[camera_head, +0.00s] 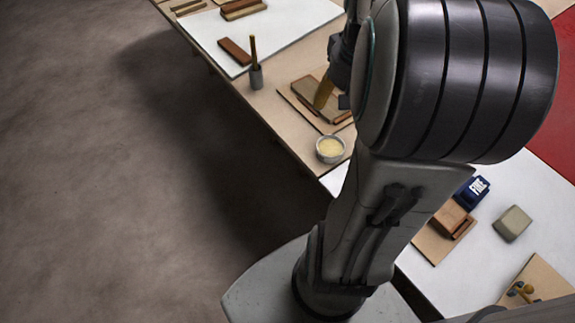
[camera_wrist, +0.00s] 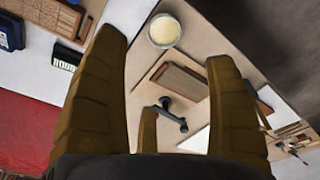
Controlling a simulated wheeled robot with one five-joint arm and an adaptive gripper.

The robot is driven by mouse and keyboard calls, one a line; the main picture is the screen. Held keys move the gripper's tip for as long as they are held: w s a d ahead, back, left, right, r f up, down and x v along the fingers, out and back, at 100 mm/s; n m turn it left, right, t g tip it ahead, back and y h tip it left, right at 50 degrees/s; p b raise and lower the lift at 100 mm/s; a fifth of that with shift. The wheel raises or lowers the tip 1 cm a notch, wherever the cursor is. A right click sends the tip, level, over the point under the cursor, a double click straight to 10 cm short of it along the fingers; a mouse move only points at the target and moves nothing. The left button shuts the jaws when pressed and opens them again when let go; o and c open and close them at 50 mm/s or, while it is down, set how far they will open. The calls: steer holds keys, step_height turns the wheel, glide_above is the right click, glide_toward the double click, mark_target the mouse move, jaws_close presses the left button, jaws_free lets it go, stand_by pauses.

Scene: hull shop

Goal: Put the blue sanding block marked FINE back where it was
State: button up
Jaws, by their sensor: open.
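The blue sanding block marked FINE (camera_head: 472,192) sits on the white table part at the right in the head view, at the upper edge of a small wooden board with a brown block. It is apart from my gripper. A dark blue object at the left edge of the wrist view (camera_wrist: 9,32) may be it, but no marking is readable there. My gripper (camera_head: 323,93) is at the bench's upper middle, near a board with a tan block, partly hidden by my arm. In the wrist view its fingers (camera_wrist: 165,55) are spread with nothing held.
The tan block (camera_wrist: 182,80) on its board lies beyond my fingers. A bowl of pale yellow contents (camera_head: 330,149) and a grey cup with a stick (camera_head: 256,77) stand near the bench edge. A grey-green block (camera_head: 513,223) lies right of the brown block (camera_head: 450,219).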

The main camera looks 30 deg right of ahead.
steer(key=s+a+n+t, duration=0.1)
steer(key=s+a+n, duration=0.1)
steer(key=a, duration=0.7)
steer(key=s+a+f+n+y, duration=0.1)
steer(key=s+a+n, duration=0.2)
steer(key=a, duration=0.6)
steer(key=shift+s+a+f+n+t, duration=0.2)
steer(key=shift+f+n+t, duration=0.15)
steer(key=shift+n, duration=0.65)
steer(key=shift+r, duration=0.1)
